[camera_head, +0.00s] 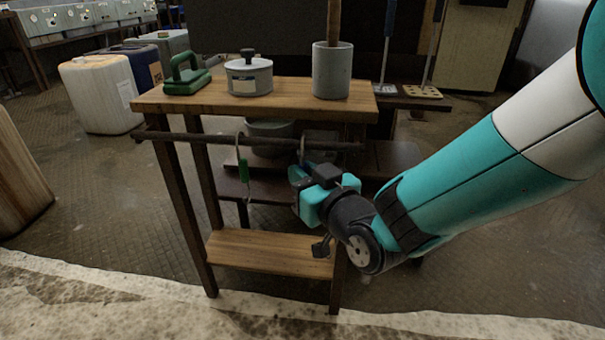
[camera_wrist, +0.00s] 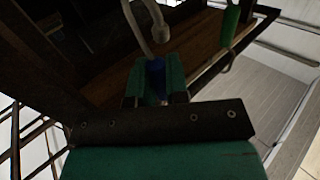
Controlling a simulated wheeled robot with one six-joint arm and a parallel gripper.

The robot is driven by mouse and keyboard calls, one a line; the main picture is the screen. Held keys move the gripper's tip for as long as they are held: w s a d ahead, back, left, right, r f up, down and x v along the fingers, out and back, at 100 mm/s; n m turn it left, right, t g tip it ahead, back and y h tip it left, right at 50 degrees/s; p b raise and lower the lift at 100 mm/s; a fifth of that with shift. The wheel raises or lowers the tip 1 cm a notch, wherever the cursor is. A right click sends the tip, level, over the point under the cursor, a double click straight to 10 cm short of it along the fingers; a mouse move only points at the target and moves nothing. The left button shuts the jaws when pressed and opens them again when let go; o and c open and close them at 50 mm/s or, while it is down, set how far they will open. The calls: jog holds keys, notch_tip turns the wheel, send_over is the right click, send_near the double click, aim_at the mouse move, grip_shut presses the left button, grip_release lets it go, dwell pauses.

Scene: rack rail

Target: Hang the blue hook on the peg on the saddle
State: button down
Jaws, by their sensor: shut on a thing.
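The blue hook has a blue grip (camera_wrist: 155,79) and a pale grey curved top (camera_wrist: 147,40) in the wrist view. My gripper (camera_head: 300,180) is shut on its blue grip, and its teal fingers show in the wrist view (camera_wrist: 154,88). In the head view the hook's pale curve (camera_head: 302,148) is at the dark rail (camera_head: 200,137), right of the green hook. I cannot tell whether it touches the rail. No separate peg or saddle can be made out. The green hook (camera_head: 243,170) hangs from the rail and also shows in the wrist view (camera_wrist: 230,27).
The rail runs along the front of a wooden rack (camera_head: 215,101). A green-handled tool (camera_head: 186,78), a lidded pot (camera_head: 249,78) and a grey cylinder (camera_head: 332,72) stand on top. A grey pot (camera_head: 268,138) sits behind the rail. A lower shelf (camera_head: 265,252) is bare.

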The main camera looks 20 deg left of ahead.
aim_at(302, 164)
jog(key=shift+r, duration=0.1)
dwell(0.3)
jog(key=shift+s+r+p, duration=0.15)
jog(key=shift+r+p, duration=0.5)
jog(key=shift+s+r, duration=0.1)
jog(key=shift+s+d+r+p, duration=0.15)
jog(key=shift+s+r+p, duration=0.3)
jog(key=shift+p, duration=0.45)
